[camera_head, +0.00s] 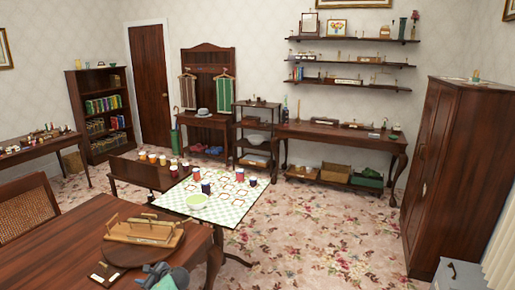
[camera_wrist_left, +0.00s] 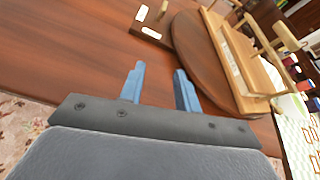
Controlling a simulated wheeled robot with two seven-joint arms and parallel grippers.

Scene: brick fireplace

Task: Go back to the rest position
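My left gripper (camera_head: 158,271) shows at the bottom edge of the head view, over the near end of the dark wooden table (camera_head: 68,233). In the left wrist view its two blue fingers (camera_wrist_left: 158,82) stand apart with nothing between them, and the table top (camera_wrist_left: 75,50) lies beyond them. My right gripper is in neither view.
A round dark board (camera_head: 125,254) bears a wooden rack (camera_head: 143,235) close to my left gripper. A small board with a handle (camera_head: 104,274) lies left of it. A checkered table (camera_head: 235,213) with cups and a green bowl (camera_head: 196,201) stands beyond.

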